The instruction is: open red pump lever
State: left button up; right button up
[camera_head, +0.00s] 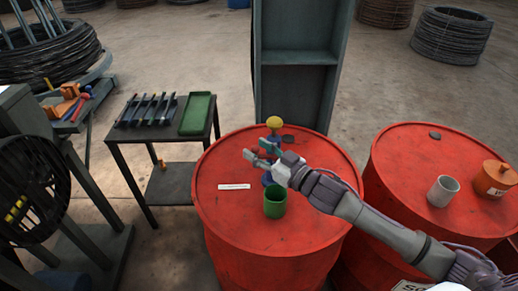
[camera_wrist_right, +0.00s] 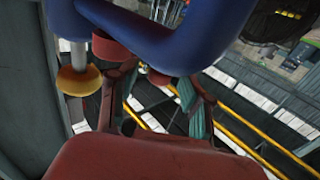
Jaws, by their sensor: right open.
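A small pump with a blue body (camera_head: 267,179) and a yellow knob (camera_head: 274,122) on top stands on the red drum (camera_head: 225,205) in the head view. In the right wrist view its thick blue pipe (camera_wrist_right: 170,35) crosses the top, with a yellow disc (camera_wrist_right: 78,80) at left and a red round part (camera_wrist_right: 108,47) beneath the pipe. I cannot tell which red part is the lever. My right gripper (camera_head: 258,151) is open and empty, its fingers beside the pump and partly covering it. Contact cannot be told. My left gripper is not in view.
A second red drum (camera_head: 400,165) at right carries a grey cup (camera_head: 442,191) and an orange canister (camera_head: 494,179). A dark cabinet (camera_head: 296,60) stands behind.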

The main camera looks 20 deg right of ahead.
grip_shut()
